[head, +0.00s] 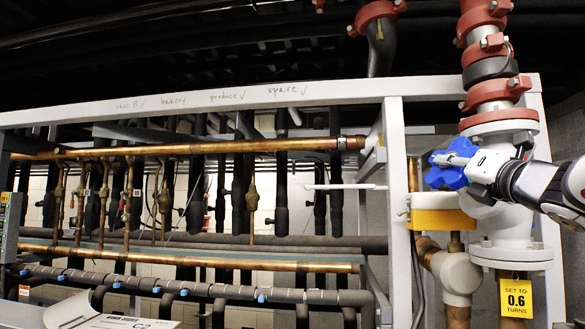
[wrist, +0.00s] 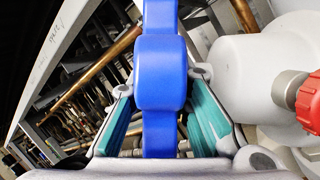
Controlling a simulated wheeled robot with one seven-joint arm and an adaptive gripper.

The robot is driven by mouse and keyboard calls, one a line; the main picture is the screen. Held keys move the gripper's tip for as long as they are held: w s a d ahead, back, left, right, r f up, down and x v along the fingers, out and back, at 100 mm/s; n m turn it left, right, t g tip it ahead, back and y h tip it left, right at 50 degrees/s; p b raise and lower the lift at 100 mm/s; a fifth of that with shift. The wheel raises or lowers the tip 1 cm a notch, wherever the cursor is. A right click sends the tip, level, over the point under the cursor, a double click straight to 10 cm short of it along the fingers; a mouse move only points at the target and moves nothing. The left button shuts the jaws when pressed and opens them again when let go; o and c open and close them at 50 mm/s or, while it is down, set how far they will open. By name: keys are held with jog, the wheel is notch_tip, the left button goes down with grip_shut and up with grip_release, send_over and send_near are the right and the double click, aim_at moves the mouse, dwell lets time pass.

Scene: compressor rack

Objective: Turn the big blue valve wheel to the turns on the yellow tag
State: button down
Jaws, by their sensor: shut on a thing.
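The blue valve wheel (head: 449,169) is at the right in the head view, in front of the white valve body (head: 503,220). My gripper (head: 462,163) is at the wheel, coming in from the right. In the wrist view the wheel's rim (wrist: 160,75) runs up between the two teal-padded fingers (wrist: 160,120), and my gripper is shut on it. Part of the wheel is hidden behind my gripper in the head view. The yellow tag (head: 516,298) hangs below the valve and reads "SET TO 0.6 TURNS".
A yellow box (head: 440,219) sits just below the wheel. A white rack frame (head: 398,200) with copper pipes (head: 190,148) fills the left. Red-clamped pipe (head: 492,90) rises above the valve. A red knob (wrist: 308,102) shows at the right in the wrist view.

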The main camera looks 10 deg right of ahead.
jog(key=shift+s+r+p, duration=0.15)
jog(key=shift+p, duration=0.35)
jog(key=g+y+p, duration=0.1)
jog(key=p, duration=0.1)
jog(key=n+g+y+p, duration=0.1)
jog(key=p, duration=0.2)
jog(key=shift+s+n, duration=0.2)
jog(key=shift+n, duration=0.1)
jog(key=n+g+y+p, duration=0.1)
jog(key=g+p, duration=0.1)
jog(key=p, duration=0.2)
jog(key=shift+d+y, duration=0.1)
jog(key=shift+y, duration=0.3)
jog(key=n+g, duration=0.1)
jog(key=g+y+p, duration=0.1)
jog(key=g, duration=0.1)
jog(key=shift+w+f+n, duration=0.2)
jog(key=shift+n, duration=0.2)
jog(key=shift+n+g+y+b, duration=0.25)
jog(key=shift+n+g+y, duration=0.15)
jog(key=shift+g, duration=0.7)
jog(key=shift+n+g+y+b, duration=0.2)
jog(key=shift+n+g+y, duration=0.2)
jog(key=shift+g, duration=0.7)
jog(key=shift+s+g, duration=0.1)
jog(key=shift+g, duration=0.5)
jog(key=c, duration=1.8)
grip_release()
jog(key=shift+o, duration=0.2)
